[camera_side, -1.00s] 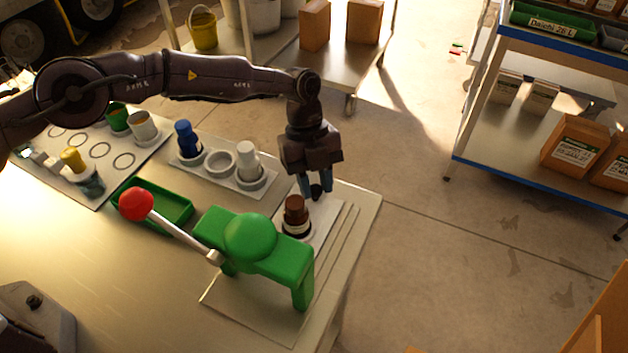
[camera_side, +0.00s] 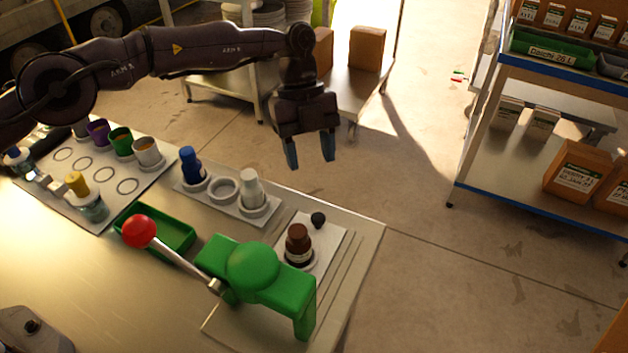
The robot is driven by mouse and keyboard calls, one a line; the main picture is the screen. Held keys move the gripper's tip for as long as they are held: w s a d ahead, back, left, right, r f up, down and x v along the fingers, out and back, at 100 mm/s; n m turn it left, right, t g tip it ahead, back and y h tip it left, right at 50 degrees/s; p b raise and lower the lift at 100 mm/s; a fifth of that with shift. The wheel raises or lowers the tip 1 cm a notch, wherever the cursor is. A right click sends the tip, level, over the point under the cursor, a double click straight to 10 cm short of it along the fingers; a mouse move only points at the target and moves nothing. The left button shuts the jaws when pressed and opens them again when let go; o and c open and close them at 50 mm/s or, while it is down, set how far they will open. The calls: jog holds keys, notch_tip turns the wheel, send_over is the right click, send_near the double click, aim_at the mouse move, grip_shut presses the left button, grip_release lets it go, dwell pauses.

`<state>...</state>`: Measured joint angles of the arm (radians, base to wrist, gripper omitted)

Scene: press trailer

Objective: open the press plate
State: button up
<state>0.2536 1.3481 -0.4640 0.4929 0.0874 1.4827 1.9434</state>
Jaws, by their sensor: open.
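The green press (camera_side: 255,268) stands on a thin base plate (camera_side: 228,323) near the table's front right corner. Its lever with a red ball knob (camera_side: 138,231) points to the left. Behind the press, a pale plate (camera_side: 329,238) carries a brown bottle (camera_side: 298,244) and a small black knob (camera_side: 318,219). The press body hides part of this plate. My gripper (camera_side: 311,165) is open and empty, in the air above and behind the black knob, apart from it.
A green tray (camera_side: 170,226) lies left of the press. A holder (camera_side: 228,200) with a blue bottle (camera_side: 190,165) and a white bottle (camera_side: 252,188) stands behind. A board (camera_side: 85,178) with cups is at far left.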

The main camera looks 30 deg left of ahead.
jog(key=shift+v, duration=1.05)
